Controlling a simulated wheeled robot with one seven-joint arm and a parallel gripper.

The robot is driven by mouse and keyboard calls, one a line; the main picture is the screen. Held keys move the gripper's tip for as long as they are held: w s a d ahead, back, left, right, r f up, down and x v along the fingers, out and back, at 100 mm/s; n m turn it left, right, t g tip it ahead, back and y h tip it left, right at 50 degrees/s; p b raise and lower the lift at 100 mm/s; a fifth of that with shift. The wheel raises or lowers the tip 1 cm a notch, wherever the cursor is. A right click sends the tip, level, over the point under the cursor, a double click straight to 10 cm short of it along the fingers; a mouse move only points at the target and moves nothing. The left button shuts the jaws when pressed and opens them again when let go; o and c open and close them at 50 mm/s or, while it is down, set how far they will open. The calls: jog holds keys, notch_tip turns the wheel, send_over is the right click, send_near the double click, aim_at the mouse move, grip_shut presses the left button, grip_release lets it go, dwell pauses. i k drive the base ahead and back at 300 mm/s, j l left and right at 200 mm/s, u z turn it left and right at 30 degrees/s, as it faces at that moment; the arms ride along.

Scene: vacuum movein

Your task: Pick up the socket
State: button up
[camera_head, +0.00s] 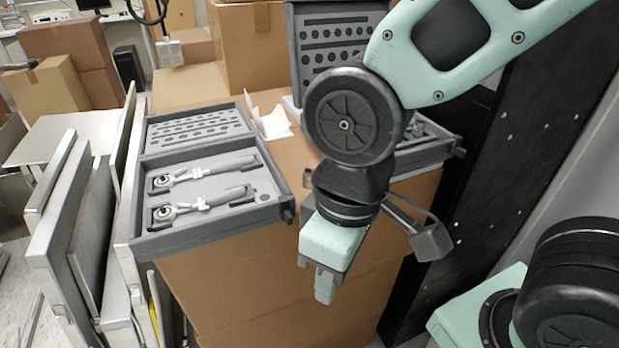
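I cannot make out a socket clearly. An open grey tool case (212,236) lies on a cardboard box, with a foam section with rows of small holes at its back. Two ratchet wrenches, an upper one (205,172) and a lower one (200,206), lie in its front section. A second grey case (430,152), partly hidden by my arm, lies to the right; small items in it are too unclear to name. My gripper (325,288) points down in front of the box, right of the first case and apart from it. Its finger opening is not clear, and I see nothing held.
The cardboard box (270,285) supports the cases. White paper (272,122) lies between them. A raised perforated panel (335,45) stands behind. Metal panels (62,215) lean at left, and a dark perforated upright (505,130) stands at right. More cardboard boxes (75,50) fill the back left.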

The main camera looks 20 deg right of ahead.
aim_at(307, 172)
jog(key=k+j+z, duration=0.15)
jog(key=j+z, duration=0.25)
jog(key=k+j+z, duration=0.15)
jog(key=j+z, duration=0.2)
jog(key=k+j+z, duration=0.2)
jog(key=z, duration=0.2)
